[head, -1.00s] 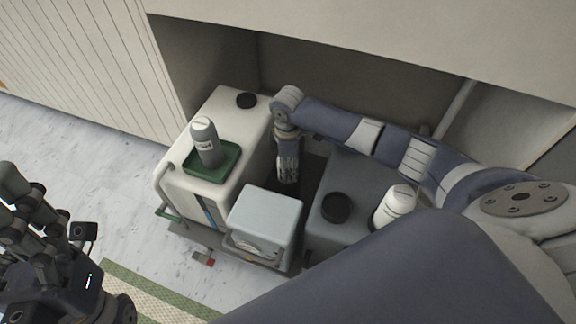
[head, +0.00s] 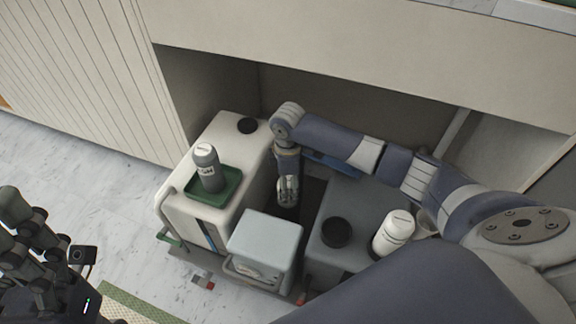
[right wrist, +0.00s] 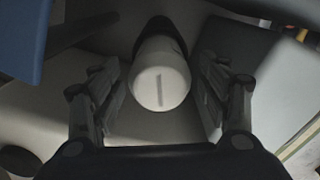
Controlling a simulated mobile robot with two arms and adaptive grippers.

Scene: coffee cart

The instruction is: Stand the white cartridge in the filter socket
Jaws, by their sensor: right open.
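In the right wrist view the white cartridge (right wrist: 162,84) shows a round end with a slot, and a dark part lies behind it. It is between the spread fingers of my right gripper (right wrist: 161,95), with gaps visible at both sides. In the head view my right gripper (head: 288,190) points down into the dark gap behind the light grey box; what is between its fingers there is hard to make out. I cannot clearly pick out the filter socket, or tell whether the cartridge stands in it. My left gripper (head: 35,240) is at the left edge, away from the cart.
A grey bottle (head: 208,168) stands in a green tray (head: 228,190) on the white tank (head: 187,205). A white bottle (head: 393,233) and a black round cap (head: 336,232) are on the grey tank (head: 350,200). The light grey box (head: 265,240) stands in front of the gap.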

